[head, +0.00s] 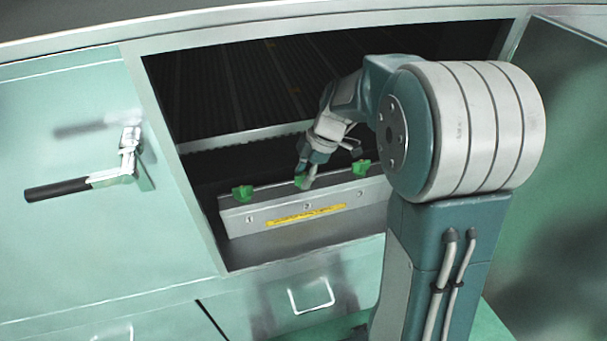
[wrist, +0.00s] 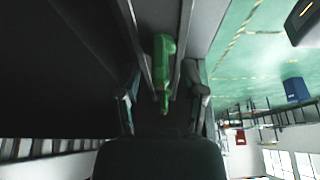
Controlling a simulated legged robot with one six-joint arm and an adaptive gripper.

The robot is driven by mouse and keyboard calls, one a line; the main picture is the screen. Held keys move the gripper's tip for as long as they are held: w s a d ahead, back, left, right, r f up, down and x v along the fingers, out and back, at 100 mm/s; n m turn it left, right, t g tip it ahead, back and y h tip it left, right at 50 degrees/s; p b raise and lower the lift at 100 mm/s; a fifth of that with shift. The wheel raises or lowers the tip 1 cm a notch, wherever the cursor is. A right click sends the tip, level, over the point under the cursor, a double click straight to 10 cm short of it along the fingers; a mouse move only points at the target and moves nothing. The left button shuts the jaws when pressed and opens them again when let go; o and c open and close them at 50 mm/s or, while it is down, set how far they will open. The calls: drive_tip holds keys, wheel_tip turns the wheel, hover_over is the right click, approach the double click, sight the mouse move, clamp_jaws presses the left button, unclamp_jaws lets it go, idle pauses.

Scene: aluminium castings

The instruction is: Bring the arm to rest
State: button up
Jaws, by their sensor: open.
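My arm reaches from the right of the head view into the dark opening of a pale green cabinet. My gripper (head: 309,170) is at the middle green knob (head: 299,181) on the upper edge of a grey metal panel (head: 240,217). In the wrist view a green knob (wrist: 163,62) shows between my two dark fingers (wrist: 164,92), one on each side. The fingers are open; whether they touch the knob I cannot tell. My fingers partly hide the middle knob in the head view.
Two more green knobs sit left (head: 242,193) and right (head: 361,167) on the panel, which bears a yellow label (head: 305,215). The opening's metal frame (head: 183,165) surrounds the arm's reach. A black-handled latch (head: 90,183) juts out at left; a drawer handle (head: 311,296) is below.

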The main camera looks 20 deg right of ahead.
drive_tip(key=v, duration=0.7)
drive_tip(key=s+a+r+m+t+h, duration=0.1)
drive_tip(key=s+r+m+t+h, duration=0.1)
drive_tip(key=s+m, duration=0.7)
drive_tip(key=s+a+r+m+t+h, duration=0.1)
drive_tip(key=s+r+m+t+h, duration=0.1)
drive_tip(key=s+m, duration=0.7)
drive_tip(key=s+t, duration=0.1)
drive_tip(key=s, duration=0.2)
drive_tip(key=shift+a+r+t, duration=0.3)
drive_tip(key=shift+a+r, duration=0.05)
drive_tip(key=shift+r, duration=0.05)
drive_tip(key=shift+w, duration=0.1)
